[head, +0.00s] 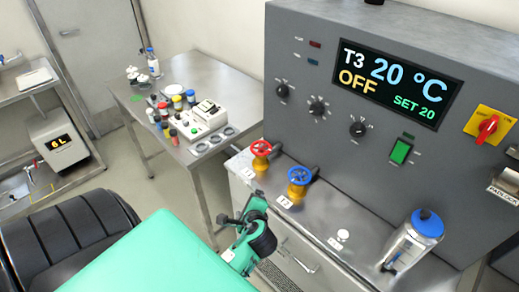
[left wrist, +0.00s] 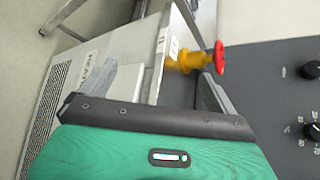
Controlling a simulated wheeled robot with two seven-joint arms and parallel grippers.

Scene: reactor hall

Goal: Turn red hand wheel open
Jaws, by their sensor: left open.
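The red hand wheel (head: 261,147) sits on a yellow valve body at the left end of the steel ledge, below the grey panel. In the left wrist view the red wheel (left wrist: 220,57) shows nearly edge-on, on its yellow body (left wrist: 188,61). My left gripper (head: 243,222) is open and empty. It is in front of the ledge, nearer to me than the red wheel and apart from it. Nothing covers the wheel. My right gripper is in neither view.
A blue hand wheel (head: 299,174) stands right of the red one. A blue-capped steel flask (head: 413,241) stands on the ledge's right. The panel display (head: 394,83) reads T3 OFF, 20 °C, SET 20. A steel side table (head: 220,80) with small jars is behind left.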

